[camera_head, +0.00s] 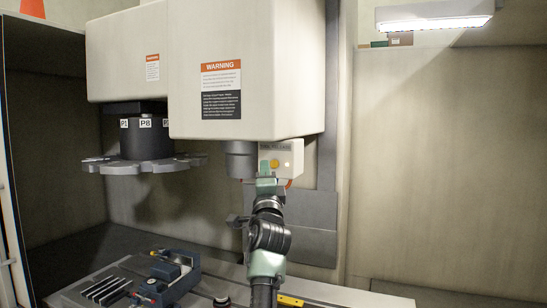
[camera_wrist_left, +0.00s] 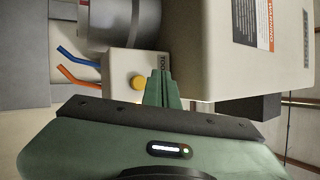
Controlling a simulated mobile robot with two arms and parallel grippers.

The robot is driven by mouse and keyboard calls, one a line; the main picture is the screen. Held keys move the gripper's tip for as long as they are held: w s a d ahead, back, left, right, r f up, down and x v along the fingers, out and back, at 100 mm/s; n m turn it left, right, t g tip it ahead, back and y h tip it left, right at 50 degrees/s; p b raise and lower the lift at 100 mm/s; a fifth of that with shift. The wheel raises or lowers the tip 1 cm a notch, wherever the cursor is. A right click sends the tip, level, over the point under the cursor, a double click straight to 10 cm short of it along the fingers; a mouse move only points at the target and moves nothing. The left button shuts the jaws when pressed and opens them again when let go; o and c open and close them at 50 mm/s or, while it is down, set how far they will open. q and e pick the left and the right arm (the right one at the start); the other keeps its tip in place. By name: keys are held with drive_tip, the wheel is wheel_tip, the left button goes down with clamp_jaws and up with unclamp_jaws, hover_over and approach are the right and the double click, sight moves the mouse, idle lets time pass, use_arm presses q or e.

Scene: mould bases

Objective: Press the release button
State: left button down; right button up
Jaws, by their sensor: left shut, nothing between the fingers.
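The release button is a round yellow-orange button (camera_head: 275,163) on a small cream box (camera_head: 295,152) below the machine's spindle head. In the left wrist view the button (camera_wrist_left: 138,83) sits just left of my fingertips, on the face of the box (camera_wrist_left: 118,66) marked with dark lettering. My left gripper (camera_head: 266,182) is shut and empty, just below the button in the head view. Its green fingers (camera_wrist_left: 164,78) are together and point toward the box. Whether they touch it cannot be told. My right gripper is not in view.
The grey spindle (camera_head: 241,160) hangs left of the box. A tool carousel (camera_head: 145,165) is further left. The large cream housing (camera_head: 280,90) is above. A blue vise (camera_head: 178,277) sits on the machine table below. Blue and orange hoses (camera_wrist_left: 78,72) leave the box.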

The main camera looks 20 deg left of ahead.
use_arm(q)
drive_tip(key=shift+s+p, duration=0.75)
drive_tip(key=shift+s, duration=0.45)
drive_tip(key=shift+f, duration=0.1)
